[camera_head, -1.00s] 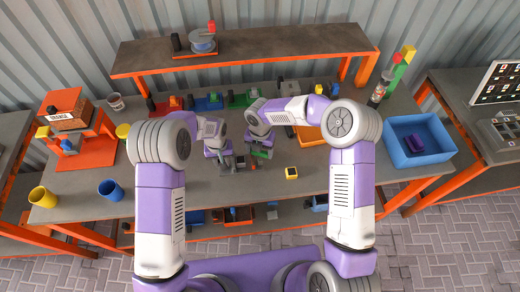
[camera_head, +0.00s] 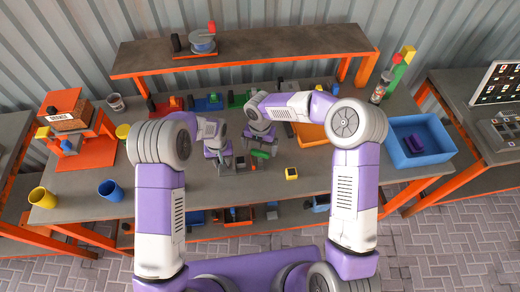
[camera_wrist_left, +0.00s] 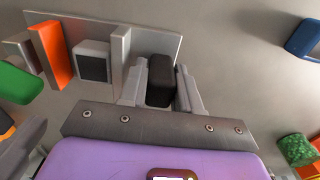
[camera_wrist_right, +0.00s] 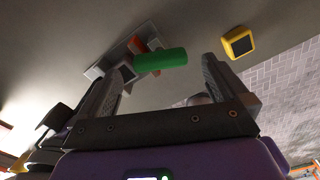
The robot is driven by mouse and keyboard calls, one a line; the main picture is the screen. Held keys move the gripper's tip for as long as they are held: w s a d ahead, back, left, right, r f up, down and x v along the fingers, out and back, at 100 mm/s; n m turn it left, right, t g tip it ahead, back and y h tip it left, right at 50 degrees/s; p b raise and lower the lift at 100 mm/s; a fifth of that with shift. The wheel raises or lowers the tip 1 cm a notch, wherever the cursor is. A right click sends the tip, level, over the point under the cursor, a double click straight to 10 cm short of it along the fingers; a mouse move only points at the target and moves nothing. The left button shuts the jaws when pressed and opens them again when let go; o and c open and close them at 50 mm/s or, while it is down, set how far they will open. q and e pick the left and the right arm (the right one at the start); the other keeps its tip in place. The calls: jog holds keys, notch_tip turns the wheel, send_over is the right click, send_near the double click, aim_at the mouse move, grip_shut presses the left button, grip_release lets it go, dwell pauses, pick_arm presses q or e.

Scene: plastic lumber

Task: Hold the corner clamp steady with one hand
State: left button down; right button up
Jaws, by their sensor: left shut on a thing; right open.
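The corner clamp (camera_wrist_left: 118,72) lies on the workbench, a grey plate with a raised wall, a dark square block, an orange bar (camera_wrist_left: 52,55) and a green cylinder (camera_wrist_left: 14,82). My left gripper (camera_wrist_left: 160,84) is shut on the clamp's black grip (camera_wrist_left: 160,80). In the head view, my left gripper (camera_head: 226,168) is at the clamp, which is partly hidden by it. My right gripper (camera_head: 261,143) is open and empty, close behind the green cylinder (camera_head: 260,154). In the right wrist view, the green cylinder (camera_wrist_right: 160,60) lies beyond the gap between the open fingers (camera_wrist_right: 162,78).
A yellow block with a dark top (camera_head: 291,173) lies to the right of the clamp. A blue bin (camera_head: 433,158) stands at the bench's right end. Blue (camera_head: 110,190) and yellow (camera_head: 43,197) cups stand at left. The bench front centre is clear.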

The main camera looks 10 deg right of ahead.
notch_tip(320, 180, up, 9)
jog(key=shift+r, duration=0.15)
dwell(0.4)
pick_arm(q)
jog(key=c, duration=0.7)
grip_release()
jog(key=shift+r, duration=0.1)
notch_tip(320, 180, up, 12)
jog(key=shift+f, duration=0.2)
pick_arm(e)
notch_tip(320, 180, up, 5)
jog(key=p, duration=0.5)
send_over(260, 152)
pick_arm(q)
notch_tip(260, 152, up, 7)
jog(key=shift+f, duration=0.15)
